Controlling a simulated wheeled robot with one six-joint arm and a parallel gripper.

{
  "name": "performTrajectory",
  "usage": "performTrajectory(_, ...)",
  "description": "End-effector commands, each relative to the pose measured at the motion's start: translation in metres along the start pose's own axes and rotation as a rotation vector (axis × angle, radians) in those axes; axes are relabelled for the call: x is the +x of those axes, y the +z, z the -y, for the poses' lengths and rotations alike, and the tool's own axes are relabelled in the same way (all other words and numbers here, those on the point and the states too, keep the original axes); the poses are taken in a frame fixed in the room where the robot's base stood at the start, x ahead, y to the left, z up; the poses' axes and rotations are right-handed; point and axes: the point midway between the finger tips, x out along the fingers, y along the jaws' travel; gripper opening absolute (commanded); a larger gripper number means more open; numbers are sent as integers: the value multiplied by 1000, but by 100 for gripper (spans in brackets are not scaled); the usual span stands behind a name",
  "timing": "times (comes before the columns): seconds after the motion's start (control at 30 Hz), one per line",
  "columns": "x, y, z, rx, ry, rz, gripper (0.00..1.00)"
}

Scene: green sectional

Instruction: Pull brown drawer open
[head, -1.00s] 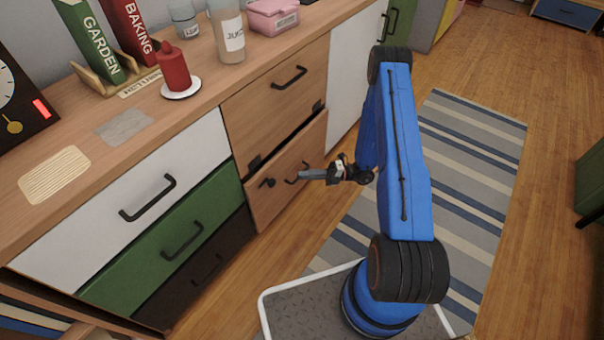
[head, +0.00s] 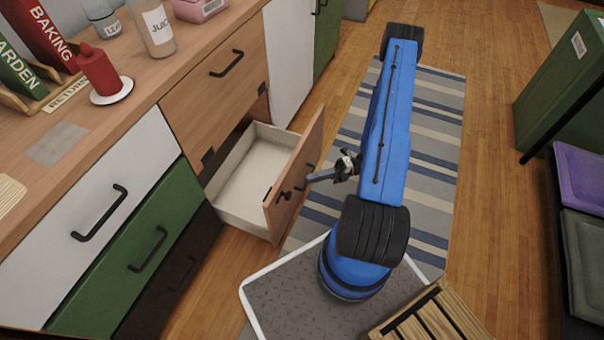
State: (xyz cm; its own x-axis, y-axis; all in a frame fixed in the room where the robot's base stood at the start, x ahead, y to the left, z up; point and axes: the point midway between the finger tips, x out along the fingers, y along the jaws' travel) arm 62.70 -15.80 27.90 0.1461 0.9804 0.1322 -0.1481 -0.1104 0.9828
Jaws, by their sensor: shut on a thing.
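The brown drawer (head: 292,185) is pulled well out of the cabinet, below another closed brown drawer (head: 215,75). Its pale inside (head: 246,172) shows and looks empty. My gripper (head: 312,178) is at the outer side of the drawer front, at its dark handle (head: 309,170). It is shut on the handle; the fingertips are small here and the exact grip is partly hidden by the front.
White (head: 95,195) and green (head: 146,245) drawers stand closed on the left. The countertop holds a red candle (head: 98,72) and a juice bottle (head: 155,28). A striped rug (head: 425,150) lies under my arm. A wooden slatted thing (head: 430,318) is at the bottom, and a green cabinet (head: 560,80) at right.

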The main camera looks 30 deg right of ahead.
Motion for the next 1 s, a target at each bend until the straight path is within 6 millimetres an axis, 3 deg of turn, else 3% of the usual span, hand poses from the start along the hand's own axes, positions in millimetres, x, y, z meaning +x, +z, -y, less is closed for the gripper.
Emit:
performTrajectory(0.2,-11,-9,-2,-1,-2,1,0)
performTrajectory(0.6,-12,-10,-2,-2,-3,2,0)
performTrajectory(0.7,-12,-10,-2,-1,-3,1,28)
performTrajectory(1.0,-12,-11,-3,-1,-1,1,28)
